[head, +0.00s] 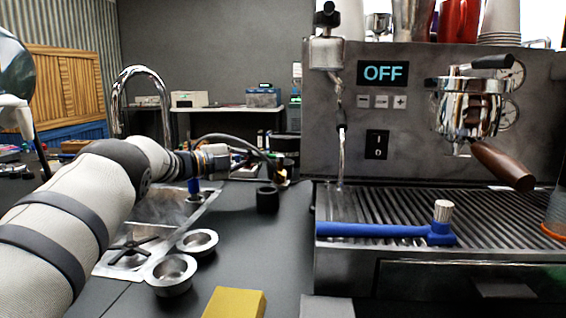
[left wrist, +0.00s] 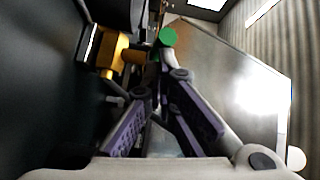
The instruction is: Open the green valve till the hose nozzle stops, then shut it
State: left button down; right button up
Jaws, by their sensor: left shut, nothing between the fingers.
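A round green knob, which looks like the green valve (left wrist: 167,37), shows in the left wrist view just beyond my fingertips, beside an orange-yellow fitting (left wrist: 112,52). My left gripper (left wrist: 155,98) is shut with nothing between its purple-padded fingers. In the head view my left gripper (head: 280,163) is small and dark, left of the coffee machine, and the valve cannot be made out there. I cannot tell whether the fingertips touch the knob. On the machine a thin spout (head: 342,130) hangs down with a pale streak below it; whether this is the hose nozzle is unclear. My right gripper is not in view.
The coffee machine (head: 330,92) reads OFF. A blue-handled tool (head: 375,230) lies on its drip grate.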

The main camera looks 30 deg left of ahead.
pick_arm(q)
jog(key=shift+a+r, duration=0.1)
jog(key=shift+a, duration=0.05)
notch_tip(320, 180, up, 10)
dwell(0.5)
